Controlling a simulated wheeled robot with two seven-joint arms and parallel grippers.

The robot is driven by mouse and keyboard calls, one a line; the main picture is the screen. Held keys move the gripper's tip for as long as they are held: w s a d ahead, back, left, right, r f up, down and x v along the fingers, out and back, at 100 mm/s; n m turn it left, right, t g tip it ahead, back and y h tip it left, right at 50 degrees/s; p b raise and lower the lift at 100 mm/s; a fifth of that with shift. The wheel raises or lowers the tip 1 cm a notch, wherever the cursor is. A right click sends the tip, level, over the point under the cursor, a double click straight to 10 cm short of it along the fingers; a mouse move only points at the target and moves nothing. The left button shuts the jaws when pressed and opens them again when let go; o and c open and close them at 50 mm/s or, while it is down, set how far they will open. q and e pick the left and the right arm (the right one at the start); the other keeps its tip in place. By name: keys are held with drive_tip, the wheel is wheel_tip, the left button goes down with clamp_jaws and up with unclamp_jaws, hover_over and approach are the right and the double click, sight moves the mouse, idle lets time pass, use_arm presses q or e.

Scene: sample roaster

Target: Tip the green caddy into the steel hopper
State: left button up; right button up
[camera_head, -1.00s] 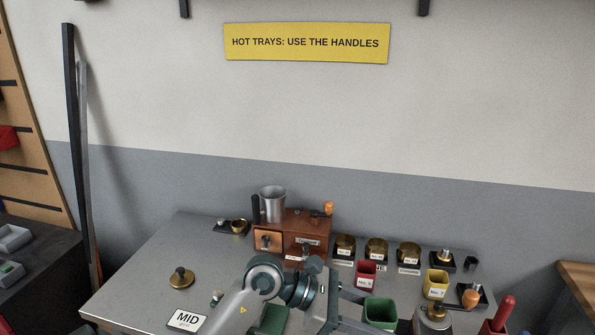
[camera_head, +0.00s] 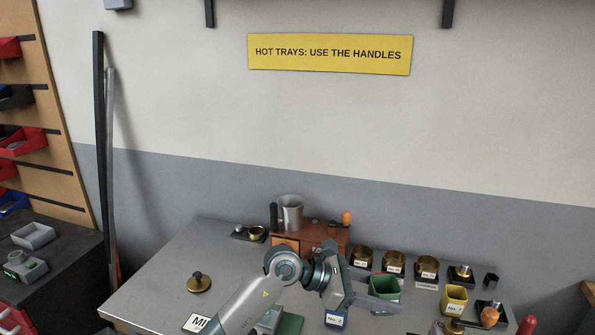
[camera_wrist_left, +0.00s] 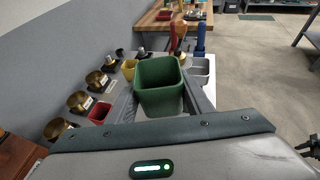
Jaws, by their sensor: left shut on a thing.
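The green caddy (camera_head: 386,284) is upright between the fingers of my left gripper (camera_head: 384,296), which is shut on it. In the left wrist view the green caddy (camera_wrist_left: 160,82) has its open top showing, and a finger lies along each side. Its inside floor is not clear to see. A steel cup-shaped hopper (camera_head: 292,212) stands on top of the brown wooden box (camera_head: 322,238), behind and left of the caddy. The caddy is apart from the hopper.
Several brass cups (camera_head: 394,263) stand behind the caddy. A red caddy (camera_wrist_left: 99,112) shows in the wrist view. The bench's left part is mostly clear around a brass-coloured knob (camera_head: 199,283).

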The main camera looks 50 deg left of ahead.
use_arm(q)
drive_tip(key=w+a+r+n+t+y, duration=0.25)
drive_tip(key=w+a, duration=0.35)
drive_tip(key=a, duration=0.5)
drive_tip(key=w+a+r+n+t+y, duration=0.15)
drive_tip(key=w+a+n+y, duration=0.35)
drive_tip(key=a, duration=0.6)
drive_tip(key=w+a+r+n+y, duration=0.1)
drive_tip(key=a+r, duration=0.3)
drive_tip(key=a, duration=0.6)
drive_tip(key=w+a+r+n+y, duration=0.2)
drive_tip(key=a+r+y, duration=0.1)
drive_tip(key=a, duration=0.7)
drive_tip(key=shift+a+r+g+p, duration=0.15)
drive_tip(key=shift+r+g+p, duration=0.15)
drive_tip(key=shift+r+p, duration=0.15)
use_arm(e)
drive_tip(key=shift+s+a+r, duration=0.15)
drive_tip(key=shift+r, duration=0.35)
use_arm(q)
drive_tip(key=shift+b, duration=0.35)
use_arm(e)
drive_tip(key=shift+f, duration=0.35)
